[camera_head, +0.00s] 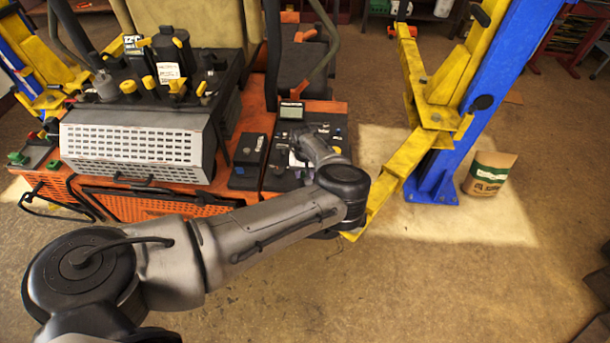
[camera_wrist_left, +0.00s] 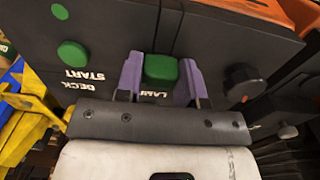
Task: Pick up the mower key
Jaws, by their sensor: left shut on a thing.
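My left gripper (camera_wrist_left: 161,72) has purple fingers on both sides of a green block (camera_wrist_left: 160,68) on the dark control panel, and it is shut on that block. I cannot tell whether this block is the mower key's head or a panel button. The lettering under it is partly covered. In the head view my left arm reaches from the lower left to the black control console (camera_head: 270,170) on the orange mower; the fingertips are too small to make out there. My right gripper is in neither view.
A round green button (camera_wrist_left: 73,53) marked DECK START and a dark knob (camera_wrist_left: 241,80) flank the green block. A display (camera_head: 291,111) stands on the console. A yellow lift arm (camera_head: 398,165) and blue post (camera_head: 440,170) stand close right. A paper bag (camera_head: 489,174) is on open floor.

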